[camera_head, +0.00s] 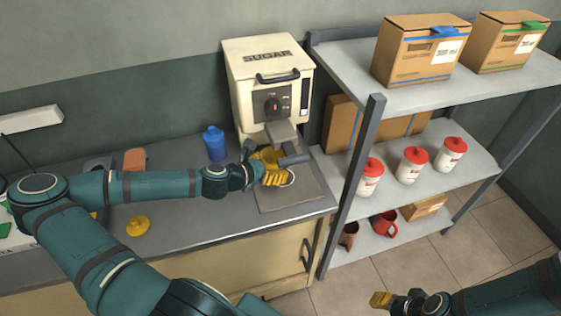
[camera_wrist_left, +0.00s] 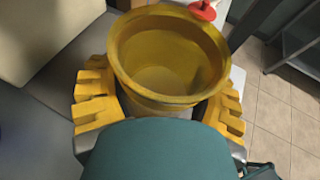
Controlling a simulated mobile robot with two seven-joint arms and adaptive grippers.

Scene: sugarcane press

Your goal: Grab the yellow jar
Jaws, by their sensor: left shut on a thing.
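The yellow jar (camera_wrist_left: 165,55) is open at the top, and its inside shows in the left wrist view. The yellow fingers of my left gripper (camera_head: 274,173) are on both sides of the jar and shut on it. In the head view, the jar (camera_head: 268,157) is partly hidden by the gripper, under the spout of the sugar machine (camera_head: 270,85). My right gripper (camera_head: 381,300) is at the lower right, over the floor, away from the jar; its finger gap cannot be made out.
A blue bottle (camera_head: 214,143) stands on the counter (camera_head: 210,222), left of the machine. A yellow lid (camera_head: 138,226) lies farther left. A metal shelf (camera_head: 375,135) on the right holds cardboard boxes (camera_head: 420,50), several red-lidded white jars (camera_head: 413,166) and mugs (camera_head: 384,224). The counter's front is mostly clear.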

